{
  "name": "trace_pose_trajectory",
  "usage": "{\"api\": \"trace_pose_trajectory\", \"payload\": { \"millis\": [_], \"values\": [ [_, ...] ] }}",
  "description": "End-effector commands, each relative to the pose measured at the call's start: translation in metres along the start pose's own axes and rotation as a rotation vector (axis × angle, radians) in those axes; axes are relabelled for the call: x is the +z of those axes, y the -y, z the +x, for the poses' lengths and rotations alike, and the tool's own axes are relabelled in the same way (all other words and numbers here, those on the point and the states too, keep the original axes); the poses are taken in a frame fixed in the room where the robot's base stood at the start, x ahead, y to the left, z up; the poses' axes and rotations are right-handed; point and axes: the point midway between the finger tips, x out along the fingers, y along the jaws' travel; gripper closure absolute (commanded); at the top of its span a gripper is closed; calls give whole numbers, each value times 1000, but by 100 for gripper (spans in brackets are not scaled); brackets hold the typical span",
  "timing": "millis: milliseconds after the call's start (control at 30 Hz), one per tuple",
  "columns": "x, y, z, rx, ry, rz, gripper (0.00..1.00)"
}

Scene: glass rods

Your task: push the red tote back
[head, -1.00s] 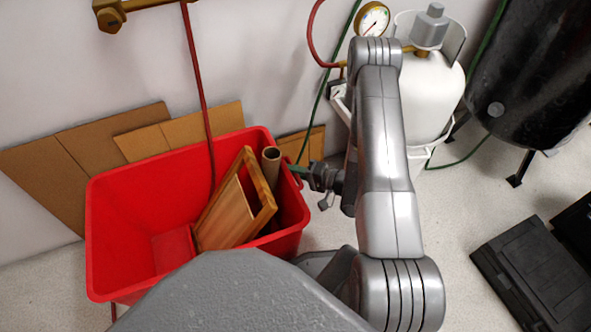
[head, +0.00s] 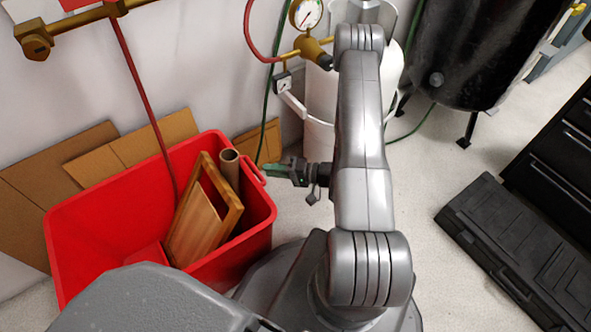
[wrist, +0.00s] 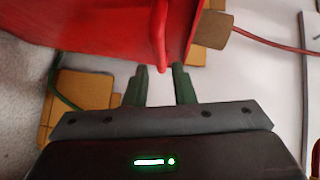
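The red tote (head: 100,225) stands on the floor by the wall, at the left of the head view. It holds a wooden frame (head: 203,215), a cardboard tube (head: 229,166) and a red item partly hidden at its front. My own body hides its near side. My gripper (head: 270,170) is at its right rim, beside the handle there. In the wrist view my gripper (wrist: 160,72) is open, its two dark green fingers apart. The red rim of the tote shows at and between the fingertips; I cannot tell whether they touch it.
Flat cardboard pieces (head: 95,158) lean on the wall behind the tote. A white gas cylinder (head: 322,100) stands behind my arm, with a black tank (head: 470,50) beside it. A black case (head: 520,245) lies at right. Pale floor is open between the arm and case.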

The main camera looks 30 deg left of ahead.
Motion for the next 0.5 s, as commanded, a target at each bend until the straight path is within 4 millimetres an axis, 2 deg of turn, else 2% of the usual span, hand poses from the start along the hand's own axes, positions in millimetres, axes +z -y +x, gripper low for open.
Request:
{"api": "trace_pose_trajectory", "payload": {
  "millis": [300,500],
  "values": [
    [-1,1,-44,1,-5,1,77],
    [-1,0,-62,0,-3,1,77]
  ]
}}
